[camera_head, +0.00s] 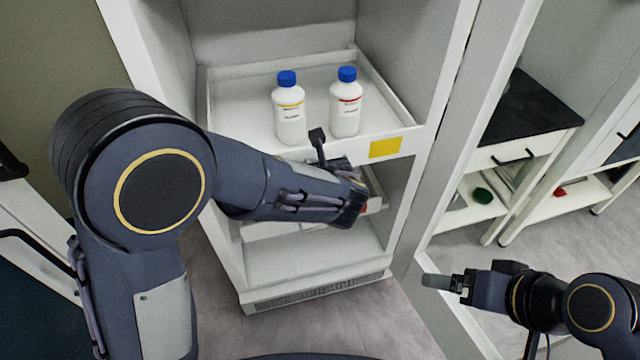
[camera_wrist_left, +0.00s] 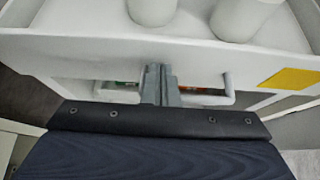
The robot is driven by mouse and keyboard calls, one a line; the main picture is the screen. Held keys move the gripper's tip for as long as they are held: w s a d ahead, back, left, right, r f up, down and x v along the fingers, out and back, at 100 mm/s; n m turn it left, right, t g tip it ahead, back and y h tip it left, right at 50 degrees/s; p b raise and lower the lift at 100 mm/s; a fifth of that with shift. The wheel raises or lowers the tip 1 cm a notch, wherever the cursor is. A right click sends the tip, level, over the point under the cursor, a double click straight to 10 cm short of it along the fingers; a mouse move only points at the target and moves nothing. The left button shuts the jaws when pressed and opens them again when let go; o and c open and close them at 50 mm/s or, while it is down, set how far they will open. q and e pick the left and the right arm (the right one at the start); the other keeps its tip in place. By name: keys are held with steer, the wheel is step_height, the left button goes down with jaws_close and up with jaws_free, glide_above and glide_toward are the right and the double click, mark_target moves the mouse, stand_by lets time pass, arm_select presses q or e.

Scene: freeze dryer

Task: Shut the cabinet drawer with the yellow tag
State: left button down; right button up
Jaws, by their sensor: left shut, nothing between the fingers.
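The cabinet drawer (camera_head: 239,127) is a white tray, pulled out, with a yellow tag (camera_head: 385,148) on the right of its front. The tag also shows at the right of the left wrist view (camera_wrist_left: 291,79). Two white bottles with blue caps, one with a yellow-striped label (camera_head: 290,118) and one with a red-striped label (camera_head: 345,112), stand upright in it. My left gripper (camera_head: 352,196) is just in front of the drawer front. In the left wrist view its fingers (camera_wrist_left: 160,84) are shut and empty by the drawer handle (camera_wrist_left: 212,97); contact is unclear. My right gripper (camera_head: 432,281) is at lower right, away from the drawer.
The white cabinet (camera_head: 448,90) surrounds the drawer, with a lower shelf (camera_head: 310,258) beneath. A bench with a black top (camera_head: 525,115) stands at right. My left arm hides part of the drawer front. Grey floor is clear before the cabinet.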

mark_target(299, 131)
arm_select(q)
steer(key=w+a, duration=0.1)
steer(key=w, duration=0.2)
steer(key=w+a, duration=0.1)
steer(key=w, duration=0.2)
steer(key=w+a, duration=0.1)
steer(key=w, duration=0.3)
steer(key=shift+a, duration=0.15)
steer(key=shift+w+a+r, duration=0.1)
steer(key=shift+w+r, duration=0.05)
steer(key=shift+a+r, duration=0.1)
